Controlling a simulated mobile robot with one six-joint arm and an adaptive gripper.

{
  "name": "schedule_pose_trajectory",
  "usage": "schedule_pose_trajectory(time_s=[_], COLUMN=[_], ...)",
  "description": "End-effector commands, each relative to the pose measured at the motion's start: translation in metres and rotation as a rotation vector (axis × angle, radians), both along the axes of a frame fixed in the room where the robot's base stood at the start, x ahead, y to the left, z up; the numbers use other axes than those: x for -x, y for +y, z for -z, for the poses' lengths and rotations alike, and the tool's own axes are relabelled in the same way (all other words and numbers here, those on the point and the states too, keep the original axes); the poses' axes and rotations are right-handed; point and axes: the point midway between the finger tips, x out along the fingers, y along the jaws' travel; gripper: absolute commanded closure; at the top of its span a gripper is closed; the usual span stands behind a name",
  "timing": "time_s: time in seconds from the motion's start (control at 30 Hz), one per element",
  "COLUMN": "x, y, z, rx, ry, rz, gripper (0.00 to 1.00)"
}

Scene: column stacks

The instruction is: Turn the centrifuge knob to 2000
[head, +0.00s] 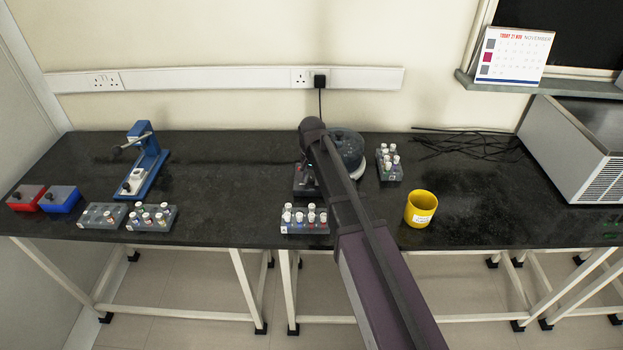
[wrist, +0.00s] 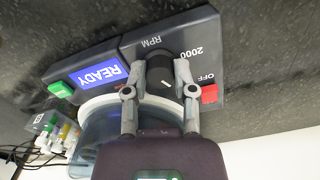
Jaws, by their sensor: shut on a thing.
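The centrifuge (head: 347,146) stands on the dark bench, partly behind my arm in the head view. Its grey control panel (wrist: 115,50) fills the top of the wrist view, upside down and slanted. The black knob (wrist: 159,68) lies under the RPM label, with the printed 2000 (wrist: 187,50) to its upper right. A white mark shows on the knob's lower right part in the picture, away from the 2000 print. My gripper (wrist: 160,74) is shut on the knob, one finger on each side. The head view hides the fingers and the knob.
A blue READY display (wrist: 98,75), a green button (wrist: 61,89) and a red OFF button (wrist: 209,93) are close to my fingers. A tube rack (head: 305,228) stands in front of the centrifuge, another (head: 390,174) beside it. A yellow mug (head: 420,208) stands at right.

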Motion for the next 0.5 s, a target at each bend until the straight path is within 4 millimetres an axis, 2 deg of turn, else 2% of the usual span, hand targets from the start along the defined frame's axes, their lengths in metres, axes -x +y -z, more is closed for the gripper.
schedule_pose_trajectory(time_s=[0.5], x=[0.0009], y=[-0.0008], z=[0.0004], rx=[0.001], ry=[0.001], rz=[-0.491], gripper=[1.0])
